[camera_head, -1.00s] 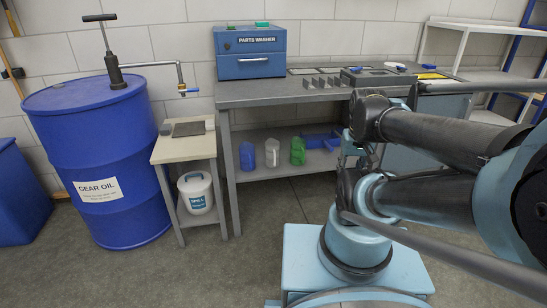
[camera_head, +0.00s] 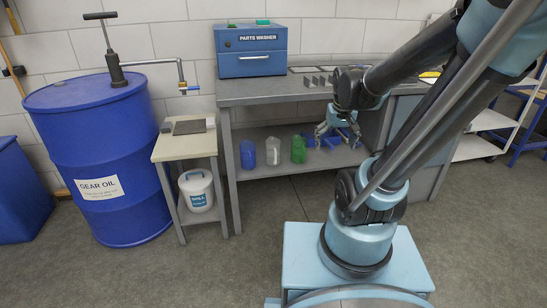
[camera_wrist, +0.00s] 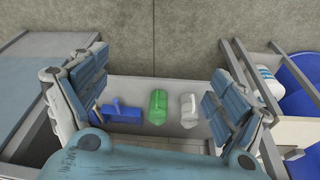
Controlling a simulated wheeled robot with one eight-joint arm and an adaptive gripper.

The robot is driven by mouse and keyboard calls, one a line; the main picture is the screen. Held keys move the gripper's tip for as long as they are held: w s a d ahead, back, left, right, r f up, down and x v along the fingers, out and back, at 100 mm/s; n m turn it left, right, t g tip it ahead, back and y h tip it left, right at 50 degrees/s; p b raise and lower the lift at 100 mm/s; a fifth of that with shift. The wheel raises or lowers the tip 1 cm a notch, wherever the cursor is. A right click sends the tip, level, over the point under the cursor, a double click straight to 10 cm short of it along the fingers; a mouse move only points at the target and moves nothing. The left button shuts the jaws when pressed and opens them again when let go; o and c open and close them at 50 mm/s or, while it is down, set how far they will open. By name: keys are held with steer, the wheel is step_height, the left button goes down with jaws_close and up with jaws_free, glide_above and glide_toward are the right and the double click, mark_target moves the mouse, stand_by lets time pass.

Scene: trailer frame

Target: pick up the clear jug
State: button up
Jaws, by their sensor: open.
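The clear jug (camera_head: 273,152), whitish and see-through, stands on the lower shelf of the workbench between a blue jug (camera_head: 247,154) and a green jug (camera_head: 298,149). In the wrist view the clear jug (camera_wrist: 188,111) lies between my finger pads, nearer the right one, beside the green jug (camera_wrist: 157,106). My gripper (camera_head: 337,136) is open and empty, pointing down to the right of the green jug in the head view. It also shows in the wrist view (camera_wrist: 157,90), its pads wide apart. The blue jug is not visible there, likely behind the right pad.
The workbench top (camera_head: 290,91) overhangs the shelf. A side table (camera_head: 180,150) with a white bucket (camera_head: 196,190) below stands left, next to a blue drum (camera_head: 100,150). Floor in front is clear.

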mark_target(274, 147)
steer(key=w+a+f+n+t, duration=0.1)
steer(key=w+a+f, duration=0.6)
steer(key=w, duration=0.4)
steer(key=w+a+f, duration=0.7)
steer(key=w+a, duration=0.1)
steer(key=w, duration=0.3)
steer(key=w+a+f+y, duration=0.1)
steer(key=w+a+f, duration=0.15)
steer(key=f, duration=0.25)
steer(key=w+a+f, duration=0.1)
steer(key=a+f, duration=0.2)
steer(key=f, duration=0.2)
steer(key=shift+n, duration=0.4)
steer(key=w+a, duration=0.1)
steer(key=w, duration=0.2)
steer(key=w+a, duration=0.1)
steer(key=w, duration=0.3)
steer(key=w+a, duration=0.1)
steer(key=w, duration=0.3)
steer(key=shift+f, duration=0.1)
steer(key=f, duration=0.1)
steer(key=w+f, duration=0.2)
steer(key=shift+w+a+f, duration=0.25)
steer(key=shift+a+f, duration=0.05)
steer(key=shift+f, duration=0.05)
steer(key=shift+w+f, duration=0.2)
steer(key=shift+f, duration=0.3)
steer(key=c, duration=1.2)
